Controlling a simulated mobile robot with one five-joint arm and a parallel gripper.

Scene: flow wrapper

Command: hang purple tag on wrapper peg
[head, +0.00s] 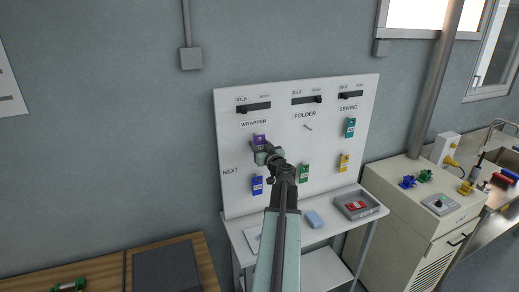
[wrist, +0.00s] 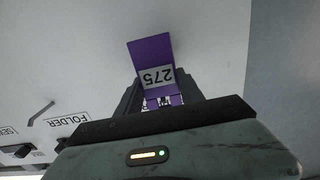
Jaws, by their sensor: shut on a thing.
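The purple tag (head: 259,140) is in front of the white board, just below the WRAPPER label (head: 254,123). In the wrist view the purple tag (wrist: 150,55) shows upside down, with 275 on a white patch. My gripper (head: 264,154) is shut on the tag's lower part; the jaws (wrist: 162,98) also show in the wrist view. The wrapper peg is not visible, so I cannot tell whether the tag is on it.
The folder peg (head: 308,127) is bare. Blue (head: 257,185), green (head: 304,173) and yellow (head: 344,163) tags hang in the lower row.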

